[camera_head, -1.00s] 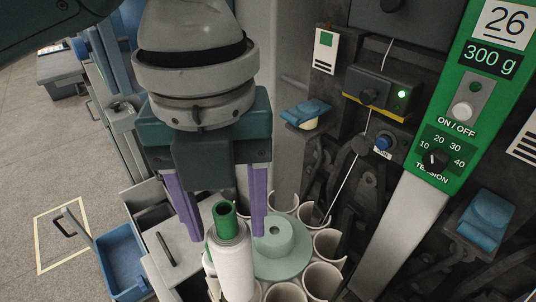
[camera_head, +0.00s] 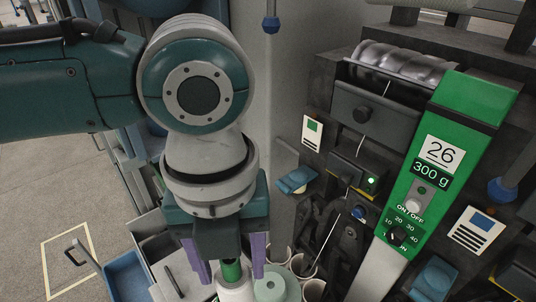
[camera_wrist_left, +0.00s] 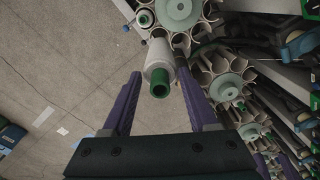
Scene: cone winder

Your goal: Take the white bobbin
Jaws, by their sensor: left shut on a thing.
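The white bobbin (camera_head: 235,292) has a green tube end and is cut off by the lower edge of the head view. In the left wrist view the white bobbin (camera_wrist_left: 158,57) points its green end toward the camera. My left gripper (camera_head: 232,276) comes from above, with its purple fingers on either side of the bobbin, shut on it. The fingers also show in the wrist view (camera_wrist_left: 158,88). The bobbin's lower end is hidden in the head view.
A round magazine of open tubes (camera_wrist_left: 210,16) surrounds a pale green hub (camera_head: 270,288) beside the bobbin. Another bobbin (camera_wrist_left: 145,19) shows there. The green panel marked 26 (camera_head: 440,150) and dark machine parts stand at right. A blue bin (camera_head: 128,275) stands at left.

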